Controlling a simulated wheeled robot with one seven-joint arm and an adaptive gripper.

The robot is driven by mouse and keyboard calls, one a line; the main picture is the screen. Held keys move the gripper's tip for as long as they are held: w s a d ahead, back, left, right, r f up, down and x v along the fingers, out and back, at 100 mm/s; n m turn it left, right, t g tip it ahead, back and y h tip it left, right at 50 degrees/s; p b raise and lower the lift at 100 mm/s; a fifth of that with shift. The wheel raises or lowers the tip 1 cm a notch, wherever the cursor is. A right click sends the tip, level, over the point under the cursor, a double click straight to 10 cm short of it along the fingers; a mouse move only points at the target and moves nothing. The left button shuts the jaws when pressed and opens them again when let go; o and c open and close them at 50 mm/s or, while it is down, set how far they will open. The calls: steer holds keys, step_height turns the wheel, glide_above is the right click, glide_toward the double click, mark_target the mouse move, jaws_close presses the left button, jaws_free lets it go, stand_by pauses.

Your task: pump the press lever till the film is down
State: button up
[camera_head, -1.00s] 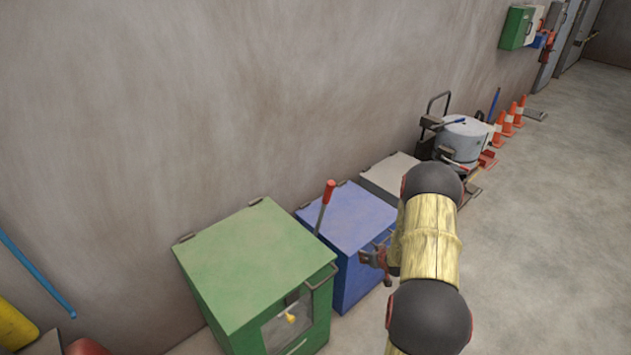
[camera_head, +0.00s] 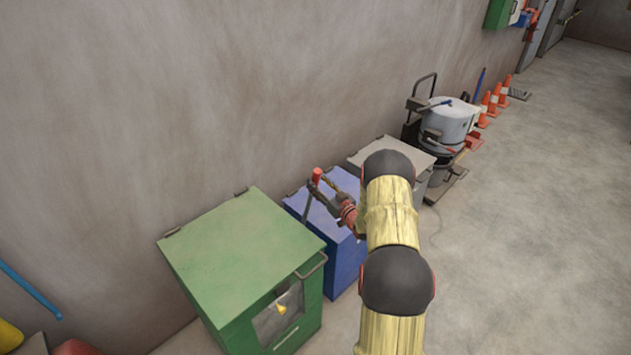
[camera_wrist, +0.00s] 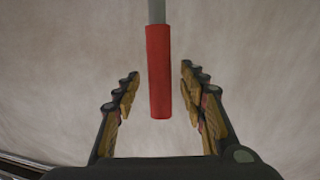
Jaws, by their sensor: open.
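The press lever shows in the head view as a grey rod with a red grip (camera_head: 317,174), standing up between the green box and the blue box. In the wrist view its red grip (camera_wrist: 158,72) hangs between my two fingers, with a gap on each side. My gripper (camera_head: 325,186) is open around the grip in the head view; the wrist view also shows the spread fingers of my gripper (camera_wrist: 158,90). No finger visibly touches the grip in the wrist view. I cannot make out any film.
A green box (camera_head: 235,255) with a small window stands in front, a blue box (camera_head: 345,262) behind it, then a grey box (camera_head: 375,150). A drum (camera_head: 452,120) and orange cones (camera_head: 494,100) stand farther back along the wall. The floor at right is clear.

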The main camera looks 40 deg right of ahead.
steer(key=shift+w+d, duration=0.2)
steer(key=shift+w, duration=1.05)
steer(key=shift+c, duration=0.9)
jaws_close()
